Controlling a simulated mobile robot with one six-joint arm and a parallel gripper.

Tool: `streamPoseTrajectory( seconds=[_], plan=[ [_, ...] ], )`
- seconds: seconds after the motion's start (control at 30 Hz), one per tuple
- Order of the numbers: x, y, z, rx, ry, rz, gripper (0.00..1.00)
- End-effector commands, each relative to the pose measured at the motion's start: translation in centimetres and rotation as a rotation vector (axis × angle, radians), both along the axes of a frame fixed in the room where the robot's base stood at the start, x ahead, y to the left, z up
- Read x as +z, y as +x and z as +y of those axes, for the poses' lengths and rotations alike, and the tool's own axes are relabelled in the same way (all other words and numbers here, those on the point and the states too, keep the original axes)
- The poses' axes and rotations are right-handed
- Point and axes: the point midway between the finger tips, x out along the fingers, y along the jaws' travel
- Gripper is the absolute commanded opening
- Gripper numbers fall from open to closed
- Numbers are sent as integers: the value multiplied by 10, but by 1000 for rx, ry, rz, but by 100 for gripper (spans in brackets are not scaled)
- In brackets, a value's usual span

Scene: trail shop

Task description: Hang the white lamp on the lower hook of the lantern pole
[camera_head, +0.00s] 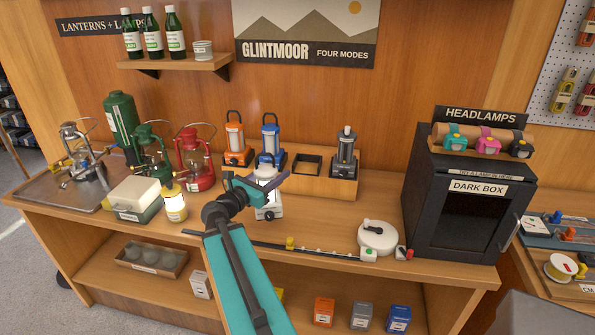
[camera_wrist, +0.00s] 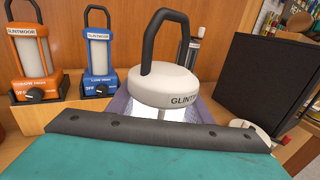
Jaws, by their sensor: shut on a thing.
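The white lamp (camera_head: 267,211) is upright near the middle of the bench, in front of the wooden lamp stand. My gripper (camera_head: 262,189) is shut on it, with a finger on either side of its body. In the wrist view, the lamp's white cap (camera_wrist: 165,88) and black loop handle (camera_wrist: 148,45) rise above my gripper, clear of the fingers. The lower part of the lamp is hidden there behind my gripper. I cannot tell whether its base touches the bench. I see no lantern pole or hook in either view.
The stand (camera_head: 345,189) holds an orange lamp (camera_head: 235,140), a blue lamp (camera_head: 270,140), a grey lamp (camera_head: 345,150) and an empty square slot (camera_head: 306,165). A lit jar lamp (camera_head: 174,203) and red lantern (camera_head: 195,160) are left. A white reel (camera_head: 377,237) and dark box (camera_head: 458,200) are right.

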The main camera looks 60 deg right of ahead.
Motion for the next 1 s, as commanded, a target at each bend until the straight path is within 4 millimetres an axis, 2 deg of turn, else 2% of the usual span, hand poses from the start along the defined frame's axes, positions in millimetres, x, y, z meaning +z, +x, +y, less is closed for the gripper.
streamPoseTrajectory(
  seconds=[0.1, 0.4, 1.0],
  plan=[
    [-7, 24, 20, 46, -2, 2, 0],
    [-24, 77, 72, 151, -2, 1, 0],
    [-59, 162, 190, 355, -1, 1, 0]
  ],
)
